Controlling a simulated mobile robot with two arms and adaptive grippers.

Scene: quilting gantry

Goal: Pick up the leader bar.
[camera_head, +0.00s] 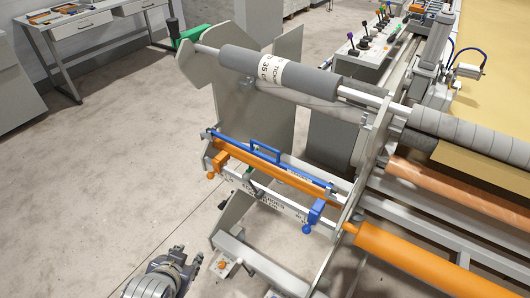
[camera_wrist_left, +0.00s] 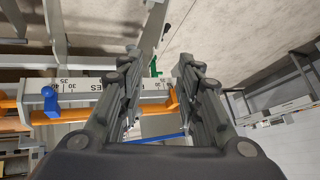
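What looks like the leader bar is the long blue bar with a raised loop handle (camera_head: 265,151). It lies along an orange bar (camera_head: 262,168) on a white ruled rail of the gantry's end frame. In the left wrist view the blue bar (camera_wrist_left: 155,138) shows low between the fingers, partly hidden by them. My left gripper (camera_head: 186,258) is at the bottom of the head view, in front of the rail and apart from it. In the left wrist view its fingers (camera_wrist_left: 158,60) are spread, with nothing held. My right gripper is not in view.
A grey roller (camera_head: 230,62) runs above the rail, between plates. Blue clamp (camera_head: 314,212) and orange clamp (camera_head: 218,160) sit at the rail's ends. An orange roller (camera_head: 410,254) lies right. A desk (camera_head: 95,25) stands back left. The floor (camera_head: 110,150) at left is clear.

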